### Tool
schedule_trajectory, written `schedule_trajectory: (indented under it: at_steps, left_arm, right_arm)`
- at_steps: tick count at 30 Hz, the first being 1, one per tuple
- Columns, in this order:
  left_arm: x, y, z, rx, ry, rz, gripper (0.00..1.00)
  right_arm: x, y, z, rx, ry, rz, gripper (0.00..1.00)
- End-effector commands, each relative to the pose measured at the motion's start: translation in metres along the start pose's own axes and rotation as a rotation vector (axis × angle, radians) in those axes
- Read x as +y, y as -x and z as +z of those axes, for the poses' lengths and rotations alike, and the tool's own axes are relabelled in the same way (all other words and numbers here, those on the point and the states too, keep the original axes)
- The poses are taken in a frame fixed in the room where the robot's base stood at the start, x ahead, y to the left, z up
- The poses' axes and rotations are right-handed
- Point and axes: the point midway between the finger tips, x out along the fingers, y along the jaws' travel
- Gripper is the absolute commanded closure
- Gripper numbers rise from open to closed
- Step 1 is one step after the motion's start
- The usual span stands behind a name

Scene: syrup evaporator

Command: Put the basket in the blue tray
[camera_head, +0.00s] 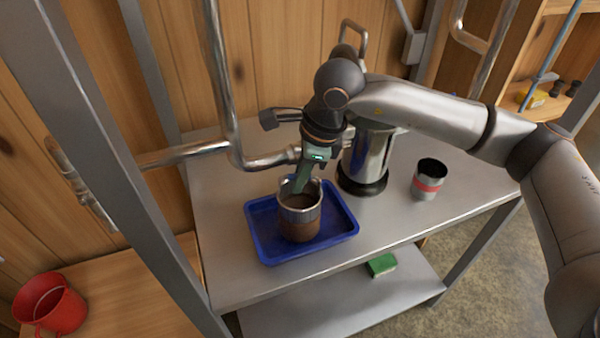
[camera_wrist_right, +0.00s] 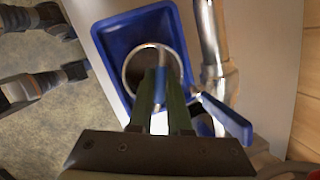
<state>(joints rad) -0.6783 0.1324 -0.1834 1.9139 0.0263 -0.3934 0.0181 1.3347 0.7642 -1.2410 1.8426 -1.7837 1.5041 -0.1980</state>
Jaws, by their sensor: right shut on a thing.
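The basket (camera_head: 300,222) is a brown cup-shaped vessel with a silvery rim and a raised handle. It is upright inside the outline of the blue tray (camera_head: 262,246), and whether its bottom touches the tray floor is hard to tell. My right gripper (camera_head: 301,184) points down from above and is shut on the basket at its upper part. In the right wrist view, the green fingers of my right gripper (camera_wrist_right: 160,85) cover part of the basket's round rim (camera_wrist_right: 128,72), with the blue tray (camera_wrist_right: 108,42) beneath. My left gripper is not in the head view.
A steel pot (camera_head: 368,158) with a dark base stands close behind the tray. A grey cup with a red band (camera_head: 429,180) stands to the right. Pipes (camera_head: 228,100) run along the left. A red mug (camera_head: 50,305) sits lower left. The bench (camera_head: 225,205) is otherwise mostly bare.

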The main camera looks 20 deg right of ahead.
Motion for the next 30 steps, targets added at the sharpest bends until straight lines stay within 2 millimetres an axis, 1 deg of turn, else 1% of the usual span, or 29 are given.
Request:
schedule_trajectory:
  at_steps: [6, 7, 14, 21, 25, 29, 30]
  left_arm:
    - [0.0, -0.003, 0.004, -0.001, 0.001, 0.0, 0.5]
    - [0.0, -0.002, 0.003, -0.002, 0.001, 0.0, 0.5]
    - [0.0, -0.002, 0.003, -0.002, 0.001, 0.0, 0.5]
    - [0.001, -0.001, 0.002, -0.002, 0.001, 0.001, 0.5]
    - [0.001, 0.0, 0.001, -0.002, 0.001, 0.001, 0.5]
    - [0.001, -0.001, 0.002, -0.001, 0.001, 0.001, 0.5]
    - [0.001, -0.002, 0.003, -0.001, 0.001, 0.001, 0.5]
  right_arm:
    - [0.0, -0.003, -0.001, -0.001, 0.0, -0.002, 1.0]
    - [0.0, -0.002, -0.001, 0.0, -0.001, -0.001, 0.81]
    - [0.0, -0.001, -0.001, 0.0, -0.001, -0.001, 0.55]
    - [0.0, -0.001, -0.001, 0.0, -0.001, -0.001, 0.54]
    - [-0.001, 0.005, 0.0, -0.001, -0.001, -0.003, 0.54]
    - [-0.001, 0.025, 0.0, -0.002, -0.002, -0.005, 0.54]
    - [-0.001, 0.034, 0.0, -0.003, -0.001, -0.007, 0.54]
